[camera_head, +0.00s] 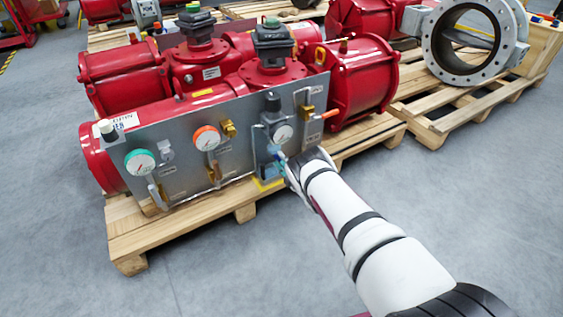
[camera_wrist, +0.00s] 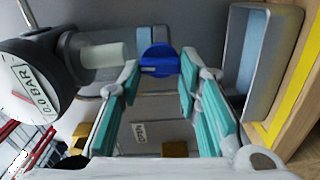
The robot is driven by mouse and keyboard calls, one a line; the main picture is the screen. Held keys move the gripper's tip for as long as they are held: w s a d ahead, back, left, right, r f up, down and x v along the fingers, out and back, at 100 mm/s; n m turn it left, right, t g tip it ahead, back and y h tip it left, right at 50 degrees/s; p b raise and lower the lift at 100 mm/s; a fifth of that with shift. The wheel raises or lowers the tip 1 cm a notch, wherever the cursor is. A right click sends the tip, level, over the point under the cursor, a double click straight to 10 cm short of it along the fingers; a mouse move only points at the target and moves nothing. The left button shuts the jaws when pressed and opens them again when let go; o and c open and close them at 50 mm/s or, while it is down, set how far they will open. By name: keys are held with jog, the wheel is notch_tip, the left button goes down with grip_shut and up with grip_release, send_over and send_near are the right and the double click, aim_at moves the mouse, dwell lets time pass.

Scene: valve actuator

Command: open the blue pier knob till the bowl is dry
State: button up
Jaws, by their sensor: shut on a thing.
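The blue knob (camera_wrist: 158,60) sits between my fingertips in the wrist view. My gripper (camera_wrist: 160,72), with teal-padded fingers, is shut on it. Left of the knob is a see-through bowl (camera_wrist: 120,36) with a pale cylinder inside. A pale blue band (camera_wrist: 152,38) at its knob end looks like liquid; its exact level is hard to tell. In the head view, my gripper (camera_head: 290,168) reaches the lower part of the panel's right-hand unit, below a white gauge (camera_head: 283,133), and hides most of the knob.
A grey tray (camera_wrist: 285,30) lies right of the knob in the wrist view, next to a yellow strip (camera_wrist: 293,95). A dial (camera_wrist: 30,88) reads 0.0 BAR. The panel (camera_head: 185,130), other gauges and red actuators stand on a wooden pallet (camera_head: 185,235). The floor in front is clear.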

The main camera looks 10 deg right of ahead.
jog(key=o, duration=1.1)
jog(key=shift+o, duration=0.2)
jog(key=shift+s, duration=0.1)
jog(key=v, duration=1.2)
